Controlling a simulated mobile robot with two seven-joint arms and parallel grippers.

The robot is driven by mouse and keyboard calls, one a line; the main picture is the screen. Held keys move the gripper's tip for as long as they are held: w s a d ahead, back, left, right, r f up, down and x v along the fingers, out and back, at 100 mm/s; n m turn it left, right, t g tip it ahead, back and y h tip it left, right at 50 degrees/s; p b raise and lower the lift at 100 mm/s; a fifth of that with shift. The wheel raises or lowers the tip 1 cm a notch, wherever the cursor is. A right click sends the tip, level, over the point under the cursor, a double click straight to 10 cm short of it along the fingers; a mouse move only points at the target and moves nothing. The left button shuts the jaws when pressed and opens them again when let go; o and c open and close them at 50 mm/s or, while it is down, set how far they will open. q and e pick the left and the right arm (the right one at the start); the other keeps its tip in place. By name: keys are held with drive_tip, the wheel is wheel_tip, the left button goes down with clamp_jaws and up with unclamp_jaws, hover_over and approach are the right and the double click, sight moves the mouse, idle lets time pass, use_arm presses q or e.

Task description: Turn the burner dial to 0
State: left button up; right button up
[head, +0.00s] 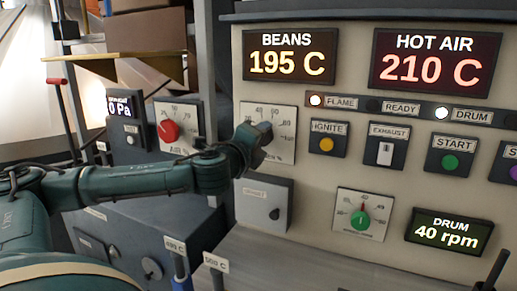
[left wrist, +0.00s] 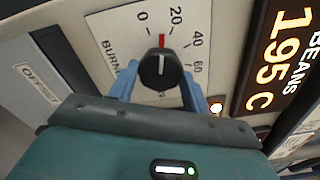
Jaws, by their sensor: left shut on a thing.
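The burner dial (left wrist: 160,70) is a black knob with a white line on a white scale plate (left wrist: 110,28) in the left wrist view. A red mark above the knob lies about midway between 0 and 20. My left gripper (left wrist: 158,92) has one blue finger on each side of the knob and is shut on it. In the head view my left gripper (head: 257,142) reaches the burner plate (head: 284,117) from the left and mostly covers the dial. My right gripper is not in view.
The displays read BEANS 195 C (head: 290,55) and HOT AIR 210 C (head: 435,64). A red dial (head: 169,131) is to the left. A green dial (head: 360,219) is lower right, and an exhaust switch (head: 385,153) is right of the burner plate. An offset plate (left wrist: 40,80) lies nearby.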

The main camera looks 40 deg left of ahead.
use_arm(q)
drive_tip(key=n+b, duration=0.3)
drive_tip(key=n, duration=0.1)
drive_tip(key=shift+n, duration=0.4)
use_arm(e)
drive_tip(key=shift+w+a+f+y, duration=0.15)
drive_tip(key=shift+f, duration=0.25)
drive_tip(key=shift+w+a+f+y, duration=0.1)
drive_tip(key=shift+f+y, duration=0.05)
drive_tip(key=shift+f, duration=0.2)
use_arm(q)
drive_tip(key=shift+r, duration=0.1)
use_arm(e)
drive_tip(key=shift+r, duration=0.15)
use_arm(q)
drive_tip(key=o, duration=0.7)
drive_tip(key=shift+o, duration=1.4)
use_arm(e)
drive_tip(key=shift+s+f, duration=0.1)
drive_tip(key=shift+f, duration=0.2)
